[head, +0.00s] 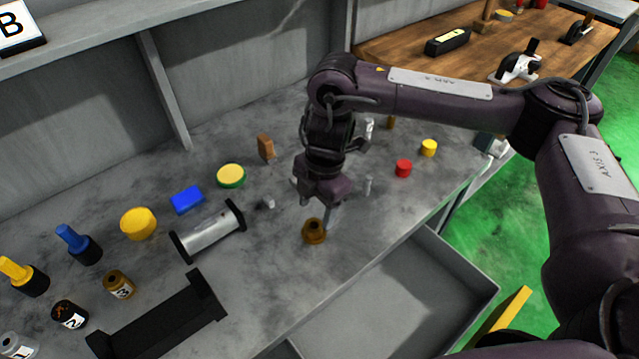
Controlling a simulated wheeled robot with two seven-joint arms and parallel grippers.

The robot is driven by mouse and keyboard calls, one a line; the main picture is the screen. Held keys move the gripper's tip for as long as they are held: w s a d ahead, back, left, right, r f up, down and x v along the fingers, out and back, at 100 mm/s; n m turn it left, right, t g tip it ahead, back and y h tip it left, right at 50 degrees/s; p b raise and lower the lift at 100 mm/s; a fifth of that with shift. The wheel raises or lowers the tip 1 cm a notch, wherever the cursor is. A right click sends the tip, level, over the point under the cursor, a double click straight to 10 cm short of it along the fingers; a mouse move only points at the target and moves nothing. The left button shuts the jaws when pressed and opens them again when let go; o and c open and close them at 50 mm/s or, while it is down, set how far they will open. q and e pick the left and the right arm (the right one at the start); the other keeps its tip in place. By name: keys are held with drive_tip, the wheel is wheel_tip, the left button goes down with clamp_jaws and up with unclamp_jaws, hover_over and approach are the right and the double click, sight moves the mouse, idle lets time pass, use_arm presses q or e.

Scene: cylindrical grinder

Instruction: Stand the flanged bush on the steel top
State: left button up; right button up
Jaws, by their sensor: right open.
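The brass-coloured flanged bush (314,232) is on the grey steel top (265,285), near its front edge. It looks upright, with its wide flange low and a narrower collar with a dark hole on top. My right gripper (316,208) points down just above and behind the bush, with its jaws open. One pale finger shows just right of the bush's top; the other is partly hidden by the gripper body. I cannot tell whether a finger touches the bush. My left gripper is not in view.
A silver cylinder with black ends (210,232), a black cradle (160,325), a blue block (187,199) and yellow discs lie left. Red (403,168) and yellow (429,147) pieces sit right. An open grey drawer (400,300) is below the front edge. Bare steel surrounds the bush.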

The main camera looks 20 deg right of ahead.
sight(320, 221)
wheel_tip(320, 221, up, 6)
drive_tip(key=shift+w+d+p, duration=0.15)
drive_tip(key=shift+d+p, duration=0.2)
drive_tip(key=shift+d, duration=0.1)
drive_tip(key=shift+r, duration=0.2)
